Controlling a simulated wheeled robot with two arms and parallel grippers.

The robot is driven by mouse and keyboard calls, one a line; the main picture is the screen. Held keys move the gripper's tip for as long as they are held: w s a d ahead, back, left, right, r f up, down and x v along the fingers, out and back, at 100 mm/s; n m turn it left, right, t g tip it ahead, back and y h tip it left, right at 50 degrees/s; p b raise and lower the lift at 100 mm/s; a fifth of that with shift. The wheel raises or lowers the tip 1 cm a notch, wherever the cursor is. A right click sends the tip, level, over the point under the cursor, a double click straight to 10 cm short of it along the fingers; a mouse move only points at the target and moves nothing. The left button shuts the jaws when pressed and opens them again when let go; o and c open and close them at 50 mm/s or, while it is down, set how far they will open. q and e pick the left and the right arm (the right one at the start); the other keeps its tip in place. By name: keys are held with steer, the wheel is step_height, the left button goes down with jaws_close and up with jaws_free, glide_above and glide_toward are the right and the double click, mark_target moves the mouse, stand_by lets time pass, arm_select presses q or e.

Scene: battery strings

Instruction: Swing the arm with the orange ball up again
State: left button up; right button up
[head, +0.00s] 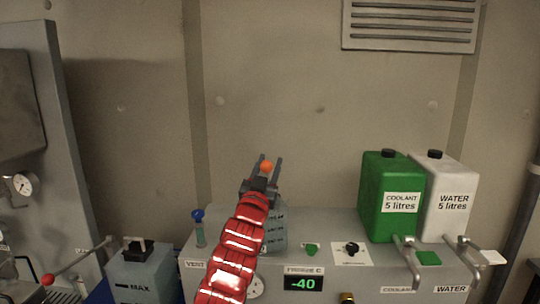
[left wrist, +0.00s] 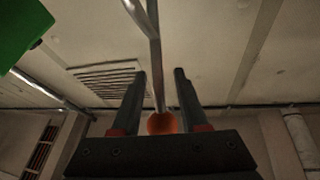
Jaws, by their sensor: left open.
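The orange ball (head: 266,166) shows between the two fingers of my left gripper (head: 270,159) in the head view. In the left wrist view the ball (left wrist: 163,123) sits deep between the open fingers (left wrist: 160,72), near the palm. A thin grey metal arm (left wrist: 157,65) runs from the ball toward the top of that view and bends near the upper edge. In the head view I cannot make out this arm. The fingers stand apart on either side; I cannot tell whether either touches the ball. My right gripper is not in view.
A green coolant can (head: 390,225) and a white water can (head: 449,222) stand on the grey bench at right, with taps (head: 408,252) before them. A display (head: 303,284) reads -40. A red-knobbed lever (head: 47,279) is at left. The wall above is clear below the vent (head: 410,24).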

arm_select(q)
steer(key=shift+w+d+r, duration=0.1)
steer(key=shift+w+r, duration=0.1)
steer(key=shift+w, duration=0.15)
jaws_close()
steer(key=shift+f, duration=0.1)
stand_by(1.2)
